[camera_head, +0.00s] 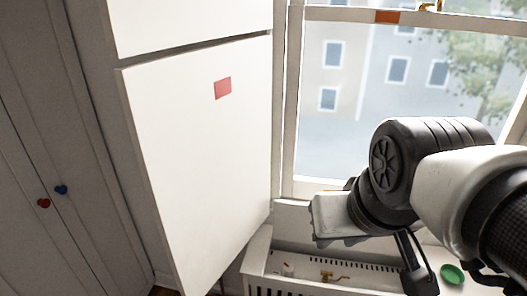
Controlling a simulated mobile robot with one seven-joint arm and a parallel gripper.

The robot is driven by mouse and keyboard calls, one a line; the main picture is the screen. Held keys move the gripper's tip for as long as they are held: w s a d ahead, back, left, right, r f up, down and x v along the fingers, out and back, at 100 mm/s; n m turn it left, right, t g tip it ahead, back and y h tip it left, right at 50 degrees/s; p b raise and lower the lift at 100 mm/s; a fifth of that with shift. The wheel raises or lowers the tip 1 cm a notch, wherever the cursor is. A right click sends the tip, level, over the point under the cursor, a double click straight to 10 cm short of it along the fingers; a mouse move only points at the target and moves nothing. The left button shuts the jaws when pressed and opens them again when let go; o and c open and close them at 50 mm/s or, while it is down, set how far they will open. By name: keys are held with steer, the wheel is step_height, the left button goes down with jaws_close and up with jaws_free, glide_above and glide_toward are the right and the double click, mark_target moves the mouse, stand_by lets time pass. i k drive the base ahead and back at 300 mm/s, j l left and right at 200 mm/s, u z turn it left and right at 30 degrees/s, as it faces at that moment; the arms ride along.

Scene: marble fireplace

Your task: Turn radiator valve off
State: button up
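A white radiator or radiator cover (257,262) with a slotted top stands under the window at the bottom of the view. No part of it is clearly recognisable as the valve. A small white object with a reddish mark (287,269) and a small brass-coloured fitting (328,277) show at its top; either is too small to identify surely. My arm comes in from the right, and its end, with my gripper (415,268), is above the radiator's right part. The fingertips are mostly hidden or cut off, so their opening is unclear. The arm hides part of the radiator and sill.
A white cabinet door (200,160) with a red-orange patch fills the centre left, close to the radiator. A grey wardrobe (40,120) with red and blue heart-shaped knobs stands at far left. A window (340,80) is behind. A green round object (452,274) lies at lower right.

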mark_target(288, 269)
steer(key=k, duration=0.55)
steer(key=i+j+z, duration=0.2)
steer(key=z, duration=0.15)
steer(key=i+j+z, duration=0.7)
steer(key=k, duration=0.1)
